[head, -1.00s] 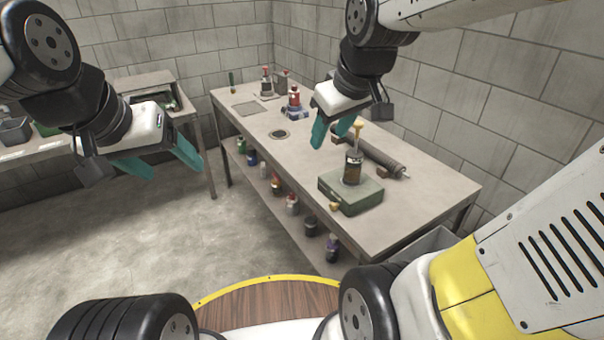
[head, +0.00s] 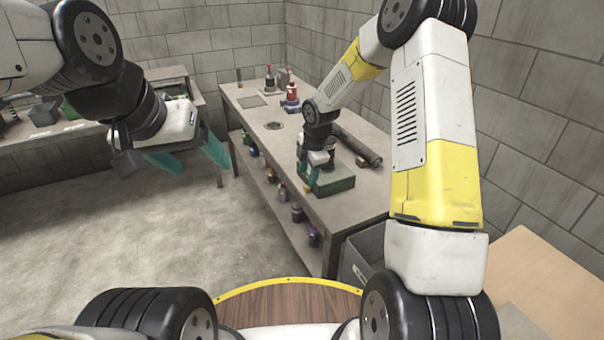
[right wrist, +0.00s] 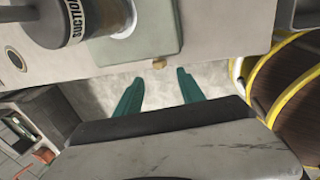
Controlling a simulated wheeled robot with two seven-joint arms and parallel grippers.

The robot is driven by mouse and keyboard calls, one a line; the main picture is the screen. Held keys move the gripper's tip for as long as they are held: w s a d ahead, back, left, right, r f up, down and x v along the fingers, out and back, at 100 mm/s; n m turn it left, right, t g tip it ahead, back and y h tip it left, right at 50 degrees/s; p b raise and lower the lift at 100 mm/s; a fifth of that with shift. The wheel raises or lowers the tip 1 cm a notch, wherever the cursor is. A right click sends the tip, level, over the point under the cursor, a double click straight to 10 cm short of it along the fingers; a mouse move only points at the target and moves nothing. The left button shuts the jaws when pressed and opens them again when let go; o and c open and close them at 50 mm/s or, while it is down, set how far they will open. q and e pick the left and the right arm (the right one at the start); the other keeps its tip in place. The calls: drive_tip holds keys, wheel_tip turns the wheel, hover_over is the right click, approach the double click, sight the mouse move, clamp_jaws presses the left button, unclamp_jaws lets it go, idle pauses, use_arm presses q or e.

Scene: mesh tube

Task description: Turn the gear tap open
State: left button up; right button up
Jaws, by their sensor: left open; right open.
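A small brass tap (right wrist: 160,63) sticks out from the edge of the green box (head: 335,184) on the bench; I take it for the gear tap. The box also shows in the right wrist view (right wrist: 155,35). My right gripper (head: 308,180) is open and empty at the box's front side. In the right wrist view its two teal fingers (right wrist: 160,75) point toward the tap, which lies just beyond and between the tips, apparently untouched. In the head view the gripper hides the tap. My left gripper (head: 207,171) is open and empty above the floor, left of the bench.
A dark cylinder marked SUCTION (right wrist: 75,22) is close to the box. A dark tube (head: 358,147) lies behind the box on the bench (head: 258,112). Red-topped bottles (head: 291,95) stand farther back. Several containers sit on the lower shelf. A grey bin (head: 368,260) is below the near end.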

sight(305, 187)
drive_tip(key=x, duration=0.6)
drive_tip(key=shift+w+a+f, duration=0.1)
drive_tip(key=shift+f, duration=0.2)
clamp_jaws()
